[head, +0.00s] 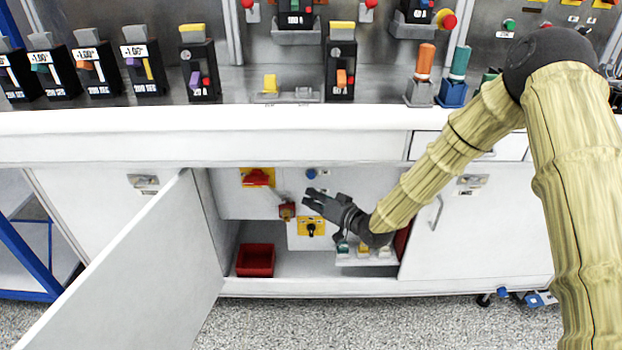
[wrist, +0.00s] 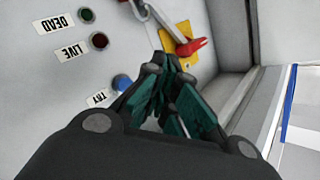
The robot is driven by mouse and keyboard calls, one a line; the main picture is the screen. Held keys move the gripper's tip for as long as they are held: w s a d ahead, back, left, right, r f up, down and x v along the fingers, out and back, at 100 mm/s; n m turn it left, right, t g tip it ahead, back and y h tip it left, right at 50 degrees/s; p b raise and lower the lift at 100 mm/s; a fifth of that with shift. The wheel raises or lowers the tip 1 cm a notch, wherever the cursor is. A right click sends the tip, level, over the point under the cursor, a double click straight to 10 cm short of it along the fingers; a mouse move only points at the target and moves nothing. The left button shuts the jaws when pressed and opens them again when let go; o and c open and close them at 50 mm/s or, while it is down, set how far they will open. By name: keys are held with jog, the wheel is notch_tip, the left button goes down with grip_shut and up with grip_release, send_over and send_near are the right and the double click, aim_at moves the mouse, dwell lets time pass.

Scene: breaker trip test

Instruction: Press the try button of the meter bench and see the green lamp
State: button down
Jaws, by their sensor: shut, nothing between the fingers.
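The blue try button (head: 311,173) is on the panel inside the open cabinet. It also shows in the wrist view (wrist: 122,82) beside a TRY label (wrist: 98,98). The green lamp (wrist: 86,15) by the DEAD label is dark green and looks unlit. A dark red lamp (wrist: 99,41) sits by the LIVE label. My gripper (head: 306,198) is shut and empty, in front of the panel and just below the button in the head view. In the wrist view its fingers (wrist: 167,72) are beside the button, apart from it in the picture. The lamps cannot be made out in the head view.
A yellow-plated rotary switch (head: 311,227) and a red bin (head: 256,260) are lower. The open door (head: 140,270) stands left; the white counter edge (head: 280,120) overhangs.

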jog(key=shift+w, duration=2.3)
jog(key=shift+w, duration=0.2)
jog(key=shift+w, duration=0.2)
jog(key=shift+w, duration=0.5)
dwell(0.9)
jog(key=shift+s+r, duration=0.1)
jog(key=shift+s, duration=0.85)
jog(key=s+p, duration=0.1)
jog(key=s, duration=0.4)
dwell(0.4)
